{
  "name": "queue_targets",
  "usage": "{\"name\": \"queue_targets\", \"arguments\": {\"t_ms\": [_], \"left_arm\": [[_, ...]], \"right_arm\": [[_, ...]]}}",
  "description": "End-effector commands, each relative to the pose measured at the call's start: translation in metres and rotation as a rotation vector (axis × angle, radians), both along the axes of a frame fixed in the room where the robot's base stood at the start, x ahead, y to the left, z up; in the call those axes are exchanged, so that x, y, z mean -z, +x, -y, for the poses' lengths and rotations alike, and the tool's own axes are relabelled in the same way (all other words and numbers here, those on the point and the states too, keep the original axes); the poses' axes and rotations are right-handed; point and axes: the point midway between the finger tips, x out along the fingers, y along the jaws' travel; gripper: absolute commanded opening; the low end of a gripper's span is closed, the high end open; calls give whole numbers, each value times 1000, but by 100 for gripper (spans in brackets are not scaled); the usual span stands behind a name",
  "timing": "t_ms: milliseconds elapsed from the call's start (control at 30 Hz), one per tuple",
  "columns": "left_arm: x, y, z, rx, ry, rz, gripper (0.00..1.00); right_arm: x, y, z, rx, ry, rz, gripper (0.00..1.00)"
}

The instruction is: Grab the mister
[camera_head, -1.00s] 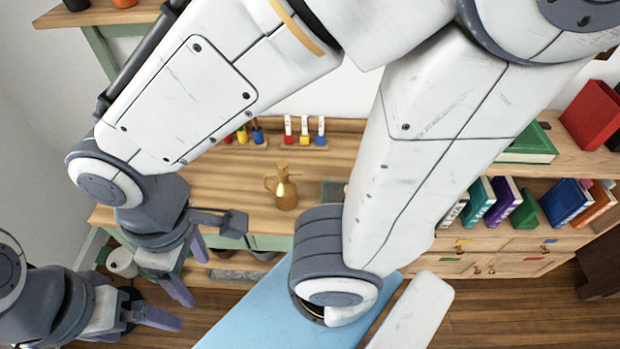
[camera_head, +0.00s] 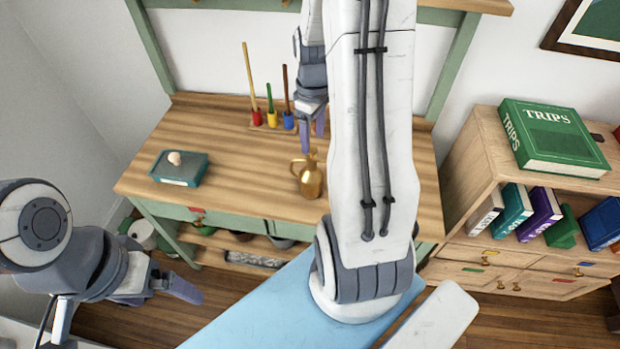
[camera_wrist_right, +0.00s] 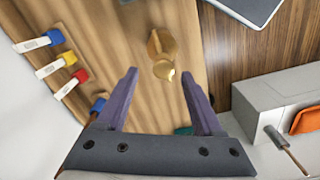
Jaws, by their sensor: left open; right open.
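The mister (camera_head: 309,180) is a small brass-coloured vessel with a handle. It stands upright on the wooden table, left of my right arm. My right gripper (camera_head: 313,142) is open above and behind it, pointing down, with nothing between its fingers. In the right wrist view the mister (camera_wrist_right: 162,45) lies beyond the tips of the open right gripper (camera_wrist_right: 162,85), roughly in line with the gap, not touching. My left gripper (camera_head: 170,290) is open and empty at the lower left, below the table's front.
Brushes in red, yellow and blue holders (camera_head: 272,118) stand at the table's back. A teal box (camera_head: 180,170) sits on its left. The wooden table (camera_head: 235,175) is bare between box and mister. A bookcase (camera_head: 470,165) with a green book stands right.

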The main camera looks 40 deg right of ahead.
Motion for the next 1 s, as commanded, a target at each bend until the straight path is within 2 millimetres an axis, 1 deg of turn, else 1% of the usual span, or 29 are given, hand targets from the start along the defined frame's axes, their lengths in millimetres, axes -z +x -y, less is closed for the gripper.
{"name": "queue_targets", "arguments": {"t_ms": [33, 100, 200, 367, 500, 600, 733, 933, 967, 1000], "left_arm": [[0, 0, 0, 0, 0, 0, 100], [-1, 0, 0, 0, 0, 0, 100], [-1, 0, 0, 0, 0, 0, 100], [-3, 0, 0, 0, 0, 0, 100], [-9, 0, 0, 0, 0, 0, 100], [-9, 0, 0, 0, 0, 0, 100], [-9, 0, 0, 0, 0, 0, 100], [-9, 0, 0, 0, 0, 0, 100], [-9, 0, 0, 0, 0, 0, 100], [-9, 0, 0, 0, 0, 0, 100]], "right_arm": [[10, -1, -1, -1, 4, -5, 68], [20, -1, -2, -1, 3, -5, 68], [30, 0, -2, -1, 1, -3, 68], [41, -1, -3, -1, 2, -4, 68], [62, -1, -6, -2, 4, -7, 68], [77, -1, -6, -1, 4, -5, 68], [85, 0, -5, -1, 1, -3, 68], [86, 0, -5, 0, 1, 0, 68], [86, 0, -5, 0, 1, 0, 65], [86, 0, -5, 0, 1, 0, 49]]}}
